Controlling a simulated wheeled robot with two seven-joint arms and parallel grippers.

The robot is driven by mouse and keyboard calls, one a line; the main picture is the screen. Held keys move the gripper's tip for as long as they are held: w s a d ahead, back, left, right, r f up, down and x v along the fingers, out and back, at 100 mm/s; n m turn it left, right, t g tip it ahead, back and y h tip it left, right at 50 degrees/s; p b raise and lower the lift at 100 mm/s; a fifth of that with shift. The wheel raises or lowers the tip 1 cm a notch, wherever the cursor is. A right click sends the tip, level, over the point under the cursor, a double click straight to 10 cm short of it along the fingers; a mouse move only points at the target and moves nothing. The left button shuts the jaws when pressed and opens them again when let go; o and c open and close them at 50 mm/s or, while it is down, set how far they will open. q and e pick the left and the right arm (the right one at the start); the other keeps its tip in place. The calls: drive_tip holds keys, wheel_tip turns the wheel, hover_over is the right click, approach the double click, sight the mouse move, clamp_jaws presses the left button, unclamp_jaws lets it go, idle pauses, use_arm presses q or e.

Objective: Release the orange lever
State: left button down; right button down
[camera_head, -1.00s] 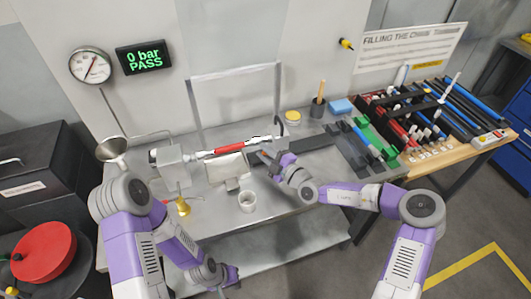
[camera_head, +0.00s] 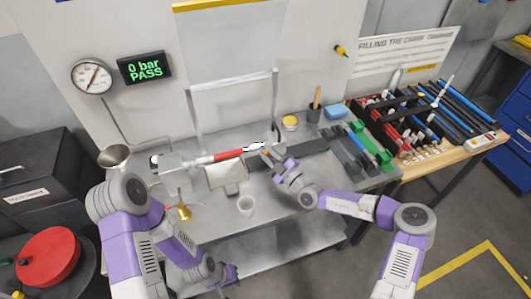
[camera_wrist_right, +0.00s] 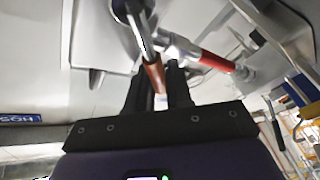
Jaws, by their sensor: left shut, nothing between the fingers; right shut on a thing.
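The orange lever (camera_wrist_right: 155,77) shows in the right wrist view as an orange-brown grip on the end of a metal bar. It lies between the fingers of my right gripper (camera_wrist_right: 158,95), which is shut on it. In the head view my right gripper (camera_head: 266,152) is at the right end of a red tube (camera_head: 228,154) held in the bench fixture. The lever is mostly hidden there by the gripper. My left gripper (camera_head: 226,276) is low, below the bench's front edge. It is shut and empty, and small in view.
A clear shield (camera_head: 232,103) stands behind the tube. A parts rack (camera_head: 408,119) is at right.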

drive_tip(key=c, duration=1.1)
unclamp_jaws()
